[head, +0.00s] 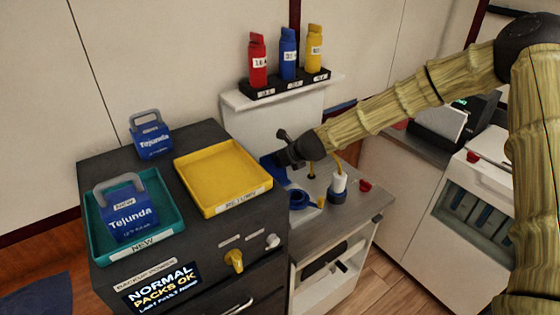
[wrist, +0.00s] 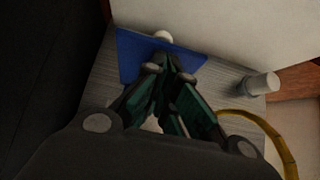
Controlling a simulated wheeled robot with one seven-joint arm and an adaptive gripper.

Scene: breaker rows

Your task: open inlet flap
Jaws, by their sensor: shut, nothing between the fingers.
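A flat blue panel, which looks like the inlet flap (head: 270,171), is at the left end of the grey-topped cabinet, beside the dark cabinet. It looks raised at an angle, but the arm partly hides it. My gripper (head: 281,158) is at this panel, its fingers shut and empty. In the wrist view the blue flap (wrist: 131,58) lies just beyond the fingertips of my gripper (wrist: 166,72), which overlap it. I cannot tell whether they touch it. A pale round knob (wrist: 162,37) shows behind the flap.
A blue ring (head: 297,200), a white cylinder (head: 338,187) and a red knob (head: 365,186) are on the grey top (head: 372,203). A yellow hose (wrist: 270,132) curves at right. The dark cabinet carries a yellow tray (head: 222,175) and a teal tray (head: 98,244). Bottles (head: 288,55) stand on a shelf behind.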

